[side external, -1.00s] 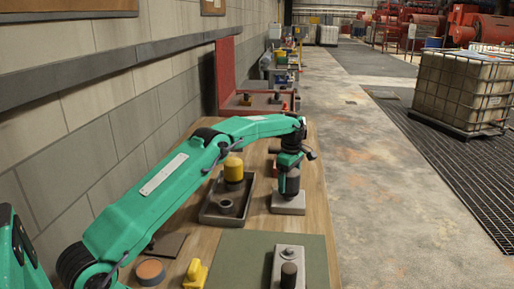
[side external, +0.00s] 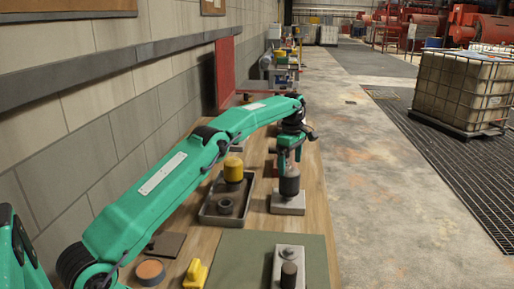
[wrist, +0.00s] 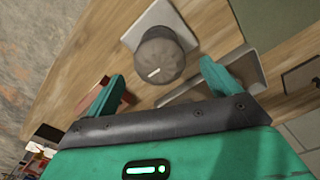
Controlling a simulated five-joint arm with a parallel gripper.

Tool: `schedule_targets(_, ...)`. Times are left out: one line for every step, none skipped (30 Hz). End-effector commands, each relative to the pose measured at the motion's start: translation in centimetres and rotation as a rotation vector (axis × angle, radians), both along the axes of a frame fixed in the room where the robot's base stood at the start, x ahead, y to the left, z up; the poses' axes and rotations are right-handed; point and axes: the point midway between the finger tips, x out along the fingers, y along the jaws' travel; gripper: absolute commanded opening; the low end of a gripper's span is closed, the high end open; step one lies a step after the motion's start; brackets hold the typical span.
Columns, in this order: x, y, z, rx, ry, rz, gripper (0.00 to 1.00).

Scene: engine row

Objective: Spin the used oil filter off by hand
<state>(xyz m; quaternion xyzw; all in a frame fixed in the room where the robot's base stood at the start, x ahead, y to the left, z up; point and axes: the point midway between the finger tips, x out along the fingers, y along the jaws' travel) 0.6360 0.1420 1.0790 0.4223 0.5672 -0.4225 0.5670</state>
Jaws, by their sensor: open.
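A dark grey oil filter (side external: 289,187) stands upright on a pale block (side external: 287,207) on the bench. In the wrist view the filter (wrist: 160,57) shows its ridged round top with a short white mark, on the pale block (wrist: 152,18). My gripper (side external: 289,158) is above the filter, pointing down. Its two fingers are spread wide and empty in the wrist view (wrist: 161,72), with the filter showing between and beyond their tips. I see no clear contact between fingers and filter.
A grey tray (side external: 214,220) left of the block holds a yellow filter (side external: 234,168) and a dark ring-shaped part (side external: 225,206). Nearer stand another dark cylinder on a pale block (side external: 290,252), a yellow part (side external: 195,274) and a round orange-topped piece (side external: 150,269). A wall runs along the left.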

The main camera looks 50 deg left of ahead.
Motion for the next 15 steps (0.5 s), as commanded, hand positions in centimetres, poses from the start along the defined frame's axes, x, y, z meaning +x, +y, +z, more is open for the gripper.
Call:
schedule_targets(0.00, -0.01, -0.01, 0.000, 0.000, -0.021, 0.89)
schedule_targets(0.00, -0.01, -0.01, 0.000, 0.000, -0.037, 0.89)
schedule_targets(0.00, -0.01, -0.01, 0.000, 0.000, -0.064, 0.89)
schedule_targets(0.01, -0.01, 0.00, 0.000, 0.000, -0.087, 0.89)
schedule_targets(0.02, -0.02, 0.00, 0.000, 0.000, -0.112, 0.89)
schedule_targets(0.02, -0.02, 0.00, 0.000, 0.000, -0.149, 0.89)
schedule_targets(0.02, -0.02, 0.00, 0.000, 0.000, -0.179, 0.89)
schedule_targets(0.02, -0.03, 0.00, 0.000, 0.000, -0.212, 0.89)
schedule_targets(0.02, -0.03, 0.01, 0.000, 0.000, -0.257, 0.89)
schedule_targets(0.02, -0.03, 0.01, 0.000, 0.000, -0.293, 0.89)
schedule_targets(0.02, -0.04, 0.02, 0.000, 0.000, -0.328, 0.89)
schedule_targets(0.02, -0.04, 0.02, 0.000, 0.000, -0.378, 0.89)
schedule_targets(0.02, -0.05, 0.02, 0.000, 0.000, -0.414, 0.89)
schedule_targets(0.02, -0.05, 0.02, 0.000, 0.000, -0.450, 0.89)
schedule_targets(0.02, -0.05, 0.03, 0.000, 0.000, -0.499, 0.89)
